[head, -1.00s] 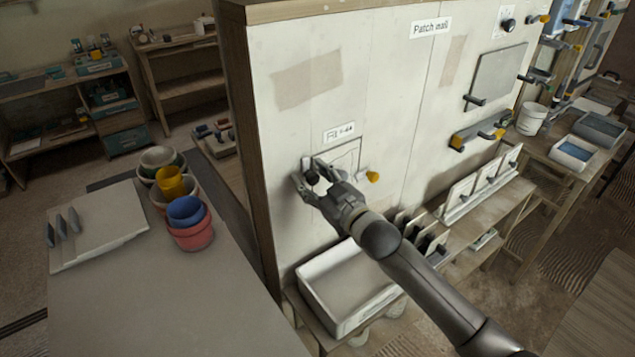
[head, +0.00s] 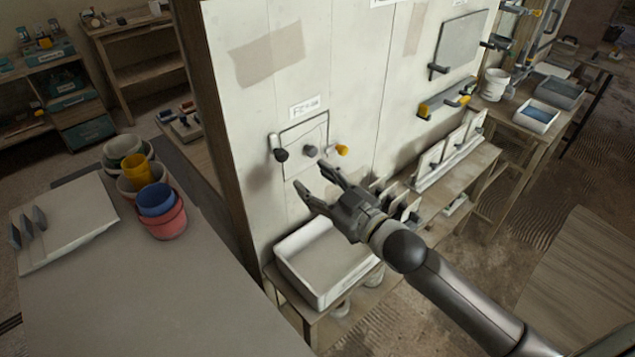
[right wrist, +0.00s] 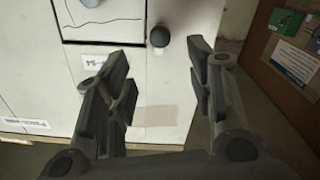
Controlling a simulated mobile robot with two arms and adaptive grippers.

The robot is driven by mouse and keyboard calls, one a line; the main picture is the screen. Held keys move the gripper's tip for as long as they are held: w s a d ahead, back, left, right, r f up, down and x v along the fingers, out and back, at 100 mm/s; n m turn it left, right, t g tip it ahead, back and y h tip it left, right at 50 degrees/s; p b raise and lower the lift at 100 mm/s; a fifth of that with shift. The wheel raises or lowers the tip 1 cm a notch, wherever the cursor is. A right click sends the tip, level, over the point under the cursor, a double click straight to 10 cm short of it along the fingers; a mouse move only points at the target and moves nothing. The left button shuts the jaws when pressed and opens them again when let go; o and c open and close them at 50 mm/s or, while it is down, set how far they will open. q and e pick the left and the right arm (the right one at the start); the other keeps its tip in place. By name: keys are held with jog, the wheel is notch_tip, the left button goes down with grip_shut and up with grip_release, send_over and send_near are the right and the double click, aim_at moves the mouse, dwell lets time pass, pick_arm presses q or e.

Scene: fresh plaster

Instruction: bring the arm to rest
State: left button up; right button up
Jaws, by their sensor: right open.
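My right gripper (head: 311,180) is open and empty in front of the patch wall (head: 345,90), below and to the right of a dark knob (head: 281,154) at the left side of a small framed panel (head: 303,140). In the right wrist view my right gripper (right wrist: 163,80) has its two fingers spread wide. The dark knob (right wrist: 160,36) and the panel's edge (right wrist: 105,22) lie beyond the fingers, and neither finger touches the knob. My left gripper is not in view.
A yellow-tipped knob (head: 342,150) sits right of the panel. A white tray (head: 325,262) stands below my right arm, beside a rack of upright boards (head: 445,160). Stacked pots (head: 162,212) stand on the left table (head: 120,290), whose front is clear.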

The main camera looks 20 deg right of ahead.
jog(key=shift+s, duration=0.1)
dwell(0.4)
jog(key=s+f+m+g+h, duration=0.4)
jog(key=s+f+g+h, duration=0.15)
jog(key=s+f, duration=0.7)
jog(key=s+d+f+m+g, duration=0.1)
jog(key=s+f+g, duration=0.15)
jog(key=s, duration=0.35)
jog(key=s+d+f+g+h, duration=0.1)
jog(key=s+f+g, duration=0.15)
jog(key=s, duration=0.25)
jog(key=s+d+f+m+g, duration=0.1)
jog(key=s+f+g, duration=0.15)
jog(key=s, duration=0.35)
notch_tip(320, 180, down, 25)
jog(key=g, duration=0.1)
jog(key=s+d+f+g+b, duration=0.1)
jog(key=s+d+f, duration=0.1)
jog(key=s+f, duration=1.5)
jog(key=shift+s+d+f+n+g, duration=0.3)
jog(key=shift+s+d+n, duration=0.05)
jog(key=shift+s+n, duration=0.1)
